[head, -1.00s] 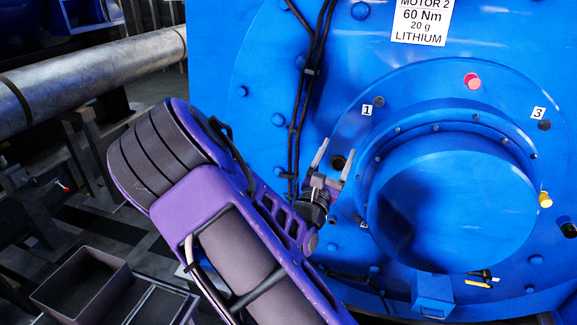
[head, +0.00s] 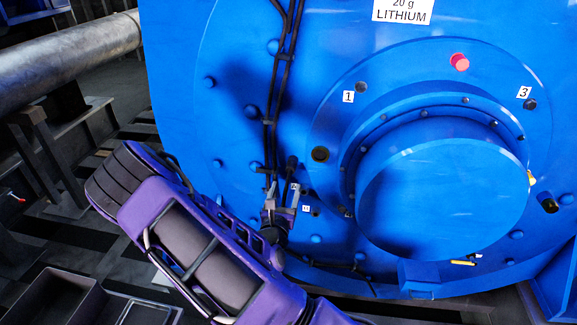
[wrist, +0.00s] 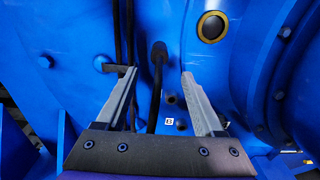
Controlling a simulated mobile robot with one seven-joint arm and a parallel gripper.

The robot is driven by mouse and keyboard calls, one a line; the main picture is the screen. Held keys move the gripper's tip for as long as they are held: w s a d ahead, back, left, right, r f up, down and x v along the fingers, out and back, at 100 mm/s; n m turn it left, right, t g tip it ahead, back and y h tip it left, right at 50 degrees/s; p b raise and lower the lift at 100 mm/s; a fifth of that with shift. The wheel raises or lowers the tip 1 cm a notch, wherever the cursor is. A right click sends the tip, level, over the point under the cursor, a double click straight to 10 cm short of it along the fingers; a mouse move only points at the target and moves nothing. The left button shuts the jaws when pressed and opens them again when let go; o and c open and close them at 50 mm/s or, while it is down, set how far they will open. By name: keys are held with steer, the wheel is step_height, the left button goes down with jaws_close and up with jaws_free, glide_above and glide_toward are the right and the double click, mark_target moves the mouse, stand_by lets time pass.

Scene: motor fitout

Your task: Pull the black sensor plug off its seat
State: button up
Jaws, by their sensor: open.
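The black sensor plug (head: 292,162) sits on the blue motor face, left of the round hub, with a black cable hanging from it. In the wrist view the plug (wrist: 158,50) shows between and just beyond my fingertips, with its cable running down between the fingers. My gripper (head: 283,191) is open and empty, just below the plug in the head view. The gripper (wrist: 159,76) points at the motor face in the wrist view. I cannot tell the exact gap in depth to the plug.
Black cables (head: 270,100) run down the motor face close to the left finger. A dark round port (head: 320,154) lies to the right of the plug. The large hub (head: 445,195) sticks out further right. A grey pipe (head: 70,55) and a dark bin (head: 55,300) are at left.

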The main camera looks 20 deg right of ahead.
mark_target(290, 171)
steer(key=shift+b+x, duration=0.5)
steer(key=shift+x, duration=4.05)
steer(key=shift+p, duration=0.6)
jaws_close()
steer(key=shift+s+a, duration=0.1)
steer(key=shift+s, duration=0.05)
steer(key=shift+p+v, duration=0.9)
steer(key=shift+v, duration=1.95)
steer(key=shift+a, duration=0.1)
